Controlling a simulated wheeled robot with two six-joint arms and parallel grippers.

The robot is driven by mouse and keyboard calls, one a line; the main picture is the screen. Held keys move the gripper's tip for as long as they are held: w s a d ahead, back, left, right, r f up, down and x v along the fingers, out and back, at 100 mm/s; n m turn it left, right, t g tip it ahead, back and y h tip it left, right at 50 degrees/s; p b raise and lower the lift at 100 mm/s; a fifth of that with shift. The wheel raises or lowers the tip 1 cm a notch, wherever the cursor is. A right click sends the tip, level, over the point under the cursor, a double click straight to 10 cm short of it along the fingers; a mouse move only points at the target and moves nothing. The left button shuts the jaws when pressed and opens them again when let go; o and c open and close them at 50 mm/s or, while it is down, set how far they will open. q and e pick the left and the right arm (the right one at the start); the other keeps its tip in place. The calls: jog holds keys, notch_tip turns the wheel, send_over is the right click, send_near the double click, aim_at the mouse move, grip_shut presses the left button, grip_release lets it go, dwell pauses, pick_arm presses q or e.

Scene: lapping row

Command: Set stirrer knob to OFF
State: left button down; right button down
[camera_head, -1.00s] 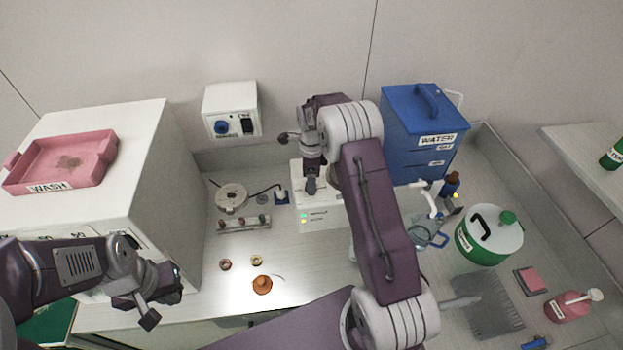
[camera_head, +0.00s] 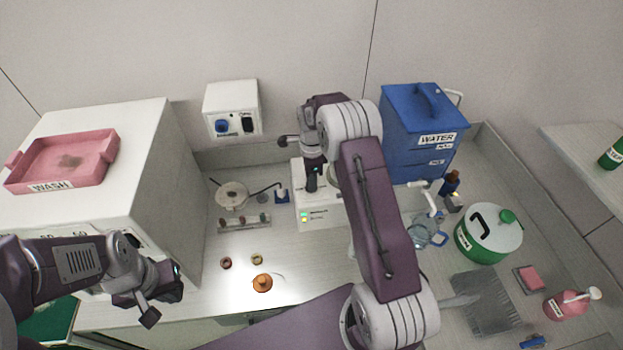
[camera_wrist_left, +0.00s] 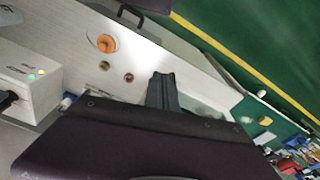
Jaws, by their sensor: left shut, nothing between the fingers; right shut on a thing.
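A white box (camera_head: 322,216) with small green and yellow lights stands on the bench below my right gripper. It also shows at the left edge of the left wrist view (camera_wrist_left: 30,90). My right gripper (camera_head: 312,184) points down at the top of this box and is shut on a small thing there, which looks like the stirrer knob. The fingers and arm hide the knob, so its setting cannot be read. My left gripper (camera_head: 149,316) is shut and empty over the bench's front left, apart from everything. It also shows in the left wrist view (camera_wrist_left: 163,92).
A wall box (camera_head: 232,97) with a blue knob (camera_head: 222,126) and black switch is behind, left. A blue water tank (camera_head: 425,150) and green-and-white container (camera_head: 488,236) stand right. An orange item (camera_head: 262,283) and two small rings lie at the front. A pink tray (camera_head: 62,158) sits left.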

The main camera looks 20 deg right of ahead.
jog(key=n, duration=0.4)
jog(key=shift+p, duration=0.35)
jog(key=n, duration=0.4)
jog(key=shift+r, duration=0.1)
jog(key=n, duration=0.4)
jog(key=shift+w+n+p, duration=0.1)
jog(key=shift+n+p, duration=0.2)
jog(key=shift+p, duration=0.05)
jog(key=n, duration=0.4)
jog(key=shift+n, duration=0.3)
jog(key=n, duration=0.3)
jog(key=shift+n, duration=0.3)
jog(key=n, duration=0.4)
jog(key=shift+n, duration=0.3)
jog(key=n, duration=0.4)
jog(key=shift+a, duration=0.1)
jog(key=shift+n, duration=2.1)
